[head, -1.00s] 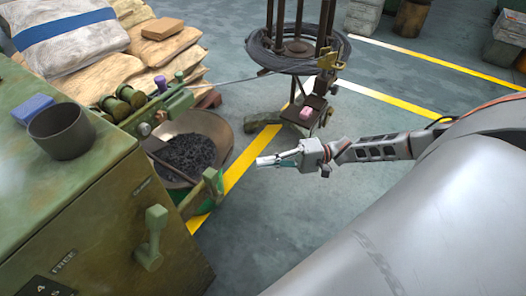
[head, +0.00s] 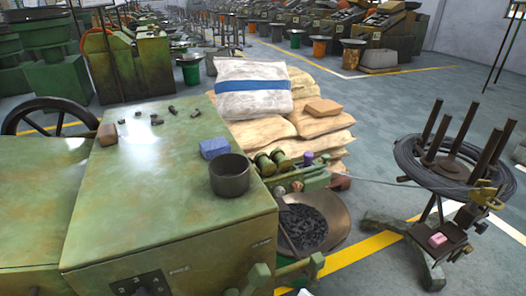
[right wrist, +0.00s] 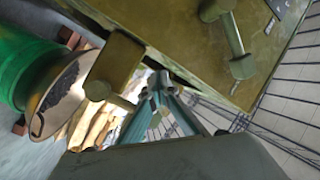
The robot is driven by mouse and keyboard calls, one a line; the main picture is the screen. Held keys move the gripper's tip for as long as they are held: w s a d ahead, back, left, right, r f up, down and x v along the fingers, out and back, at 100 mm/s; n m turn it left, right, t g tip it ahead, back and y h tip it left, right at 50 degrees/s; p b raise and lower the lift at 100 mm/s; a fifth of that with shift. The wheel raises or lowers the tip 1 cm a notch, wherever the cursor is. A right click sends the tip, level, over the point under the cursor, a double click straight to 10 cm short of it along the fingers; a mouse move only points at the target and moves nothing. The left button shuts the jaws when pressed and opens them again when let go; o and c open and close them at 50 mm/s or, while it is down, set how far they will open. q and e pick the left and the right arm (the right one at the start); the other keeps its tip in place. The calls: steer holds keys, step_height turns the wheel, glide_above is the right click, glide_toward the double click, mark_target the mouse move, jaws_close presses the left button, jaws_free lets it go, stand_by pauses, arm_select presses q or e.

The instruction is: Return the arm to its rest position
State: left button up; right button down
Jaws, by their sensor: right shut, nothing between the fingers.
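My right gripper (right wrist: 160,92) shows in the right wrist view, its fingers together with nothing between them. It is near the green machine's (right wrist: 190,35) side, close to a green lever handle (right wrist: 232,40) and a block-shaped green part (right wrist: 115,68). In the head view at most a small pale tip of it shows at the bottom edge; the rest of the right arm is out of frame. My left gripper is in neither view.
The green machine (head: 170,215) carries a dark cup (head: 230,176) and a blue block (head: 214,148). A pan of dark pieces (head: 335,215) stands beside it. Sacks (head: 252,90) lie behind. A wire coil stand (head: 440,165) is at right, with floor (head: 385,270) between.

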arm_select(q)
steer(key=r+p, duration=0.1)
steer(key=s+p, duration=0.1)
steer(key=p, duration=0.1)
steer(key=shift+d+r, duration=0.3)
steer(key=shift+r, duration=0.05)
arm_select(e)
steer(key=s+d+f+n+g+h, duration=0.1)
steer(key=s+d+f+n+h, duration=0.2)
steer(key=s+d+f+h, duration=0.2)
steer(key=s+d+h, duration=0.3)
steer(key=s+h, duration=0.2)
steer(key=s, duration=0.2)
steer(key=shift+n+g, duration=0.4)
